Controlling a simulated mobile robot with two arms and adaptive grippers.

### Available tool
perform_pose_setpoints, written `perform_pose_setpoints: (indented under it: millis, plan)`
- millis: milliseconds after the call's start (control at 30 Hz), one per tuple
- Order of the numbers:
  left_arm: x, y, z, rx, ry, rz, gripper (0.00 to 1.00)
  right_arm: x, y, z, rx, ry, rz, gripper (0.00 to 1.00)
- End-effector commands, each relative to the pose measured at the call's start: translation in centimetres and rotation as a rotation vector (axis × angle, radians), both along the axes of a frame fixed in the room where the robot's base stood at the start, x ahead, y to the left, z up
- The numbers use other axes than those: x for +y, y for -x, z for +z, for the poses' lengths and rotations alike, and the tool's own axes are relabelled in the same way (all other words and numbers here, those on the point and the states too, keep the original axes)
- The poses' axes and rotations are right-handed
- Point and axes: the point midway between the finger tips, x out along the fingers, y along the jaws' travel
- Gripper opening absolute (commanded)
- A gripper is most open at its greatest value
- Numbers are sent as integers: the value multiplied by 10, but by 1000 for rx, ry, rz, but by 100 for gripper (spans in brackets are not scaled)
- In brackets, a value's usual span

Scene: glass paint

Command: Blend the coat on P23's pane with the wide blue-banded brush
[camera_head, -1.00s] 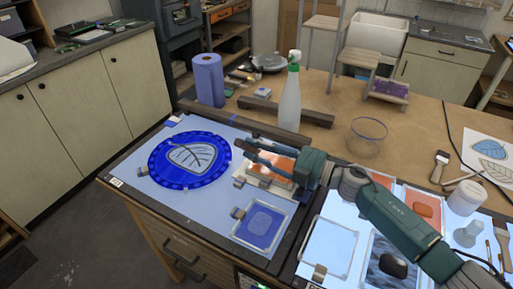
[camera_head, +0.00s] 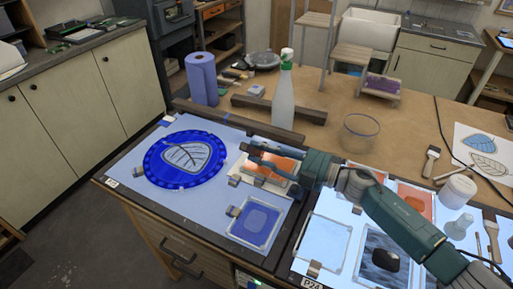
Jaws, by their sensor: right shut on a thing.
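A light panel with a small tag (camera_head: 111,183) that seems to read P23 lies at the left of the bench. On it are a round blue pane (camera_head: 152,168) with a pale leaf, a small orange pane (camera_head: 291,166) and a square blue pane (camera_head: 238,231) with a lighter middle patch. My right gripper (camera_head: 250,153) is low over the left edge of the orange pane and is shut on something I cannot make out. Whether it touches the pane is unclear. A wide brush (camera_head: 433,155) lies at the right; its band colour is unclear. My left gripper is out of view.
A spray bottle (camera_head: 283,100), a paper roll (camera_head: 202,80) and a clear bowl (camera_head: 361,131) stand behind. A second panel tagged P24 (camera_head: 312,284) holds more panes under my right arm. A white jar (camera_head: 457,191) stands at the right. Wooden bars edge the panel's back.

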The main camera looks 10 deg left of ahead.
Motion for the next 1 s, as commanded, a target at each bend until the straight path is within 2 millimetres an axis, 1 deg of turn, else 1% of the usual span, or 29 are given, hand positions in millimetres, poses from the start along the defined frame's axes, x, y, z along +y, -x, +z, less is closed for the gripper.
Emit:
perform_pose_setpoints:
  millis: [167, 400, 667, 1000]
  plan:
    - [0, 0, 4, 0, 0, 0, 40, -9, 3, 1, 0, 1, -1, 0]
    - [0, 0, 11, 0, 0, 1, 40, -27, 8, 1, 1, 1, -1, 0]
    - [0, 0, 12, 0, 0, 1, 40, -34, 10, 1, 0, 0, -1, 0]
    - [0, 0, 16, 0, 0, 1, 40, -57, 18, 1, 1, 0, -1, 0]
